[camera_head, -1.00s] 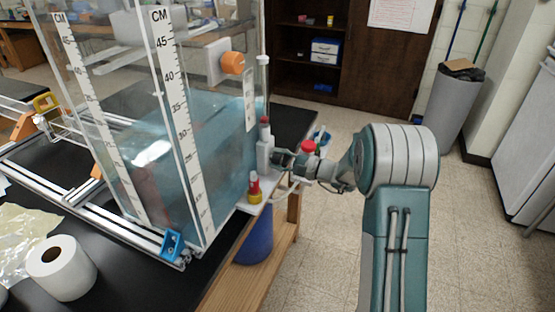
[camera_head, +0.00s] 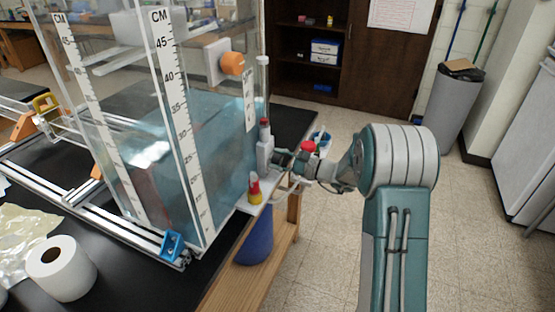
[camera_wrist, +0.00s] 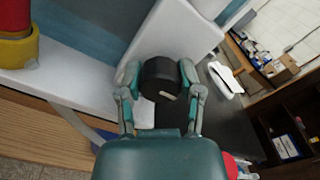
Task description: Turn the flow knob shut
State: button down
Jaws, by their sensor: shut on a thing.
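The flow knob (camera_wrist: 158,76) is a dark round knob with a pale mark on its face. It sits between the two fingers of my gripper (camera_wrist: 160,79) in the wrist view, with one finger pressed on each side. The knob belongs to a whitish flow meter block (camera_head: 265,153) with a clear upright tube (camera_head: 262,90), beside the water tank. In the head view my gripper (camera_head: 282,158) reaches the block from the right, and its fingers hide the knob. The knob's turning position is hard to read.
The clear water tank (camera_head: 215,130) with centimetre scales stands left of the block. A red and yellow fitting (camera_head: 254,191) sits on the white ledge in front. Open floor lies to the right.

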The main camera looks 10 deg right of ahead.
jog(key=shift+f, duration=0.3)
jog(key=shift+c, duration=1.5)
grip_release()
jog(key=shift+o, duration=0.2)
jog(key=shift+d+r, duration=0.1)
jog(key=v, duration=1.2)
jog(key=shift+w, duration=0.1)
